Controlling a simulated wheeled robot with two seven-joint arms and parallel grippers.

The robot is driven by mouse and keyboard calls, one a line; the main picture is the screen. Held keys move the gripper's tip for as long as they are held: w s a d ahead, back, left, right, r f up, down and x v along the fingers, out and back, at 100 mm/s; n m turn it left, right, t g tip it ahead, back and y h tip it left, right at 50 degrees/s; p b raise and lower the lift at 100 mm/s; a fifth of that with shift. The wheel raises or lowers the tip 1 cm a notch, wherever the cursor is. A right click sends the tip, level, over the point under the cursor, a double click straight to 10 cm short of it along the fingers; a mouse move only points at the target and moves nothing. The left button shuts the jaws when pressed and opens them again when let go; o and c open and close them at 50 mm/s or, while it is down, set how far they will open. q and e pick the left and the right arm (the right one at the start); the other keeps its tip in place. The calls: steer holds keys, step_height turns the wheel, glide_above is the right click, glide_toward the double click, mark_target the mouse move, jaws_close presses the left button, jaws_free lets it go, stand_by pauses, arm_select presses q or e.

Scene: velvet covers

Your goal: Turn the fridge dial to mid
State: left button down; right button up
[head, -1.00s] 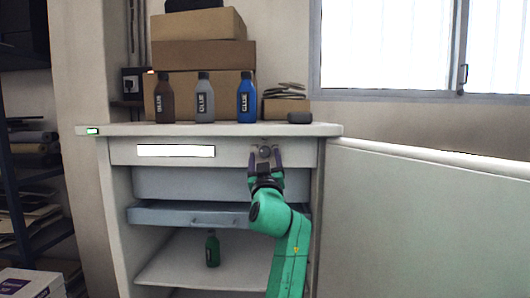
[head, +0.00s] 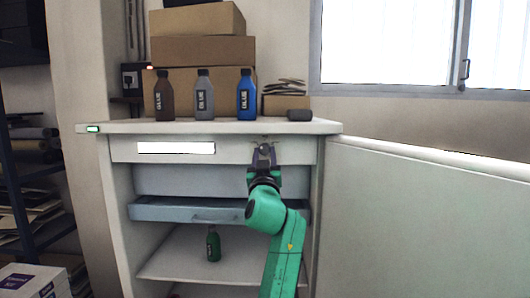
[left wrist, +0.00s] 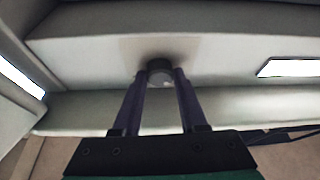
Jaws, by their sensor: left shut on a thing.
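The fridge (head: 120,200) stands open, with a white panel across its upper front. The dial (left wrist: 160,72) is a small dark grey round knob on that panel, seen in the left wrist view between my fingertips. In the head view my gripper mostly covers it. My left gripper (head: 264,152) reaches up to the panel and is shut on the dial, one finger on each side; it also shows in the left wrist view (left wrist: 160,80). The dial's pointer and marks are too small to read. My right gripper is not in view.
A white light strip (head: 176,148) is on the panel left of the dial. Below are a blue-grey drawer (head: 165,212) and a green bottle (head: 213,245). The open door (head: 430,220) fills the right. Glue bottles (head: 205,95) and boxes (head: 205,52) stand on top.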

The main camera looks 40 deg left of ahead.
arm_select(q)
steer(key=m+h+p, duration=0.2)
steer(key=m+p, duration=0.1)
steer(key=m, duration=0.1)
steer(key=m+t+h+p, duration=0.1)
steer(key=m+p, duration=0.2)
steer(key=m, duration=0.1)
steer(key=m+t+h+p, duration=0.1)
steer(key=m+h+p, duration=0.1)
steer(key=m+p, duration=0.2)
steer(key=shift+s+a+r+h, duration=0.2)
steer(key=shift+a+r+h, duration=0.1)
steer(key=shift+r, duration=0.1)
steer(key=shift+f+m+h+p, duration=0.2)
steer(key=shift+m+h+p, duration=0.4)
steer(key=shift+m+p, duration=0.8)
steer(key=shift+c, duration=2.2)
jaws_free()
steer(key=shift+s+f+b, duration=0.2)
steer(key=shift+s+b, duration=0.05)
steer(key=shift+b, duration=0.1)
steer(key=b+v, duration=0.4)
steer(key=v, duration=1)
steer(key=shift+b, duration=0.3)
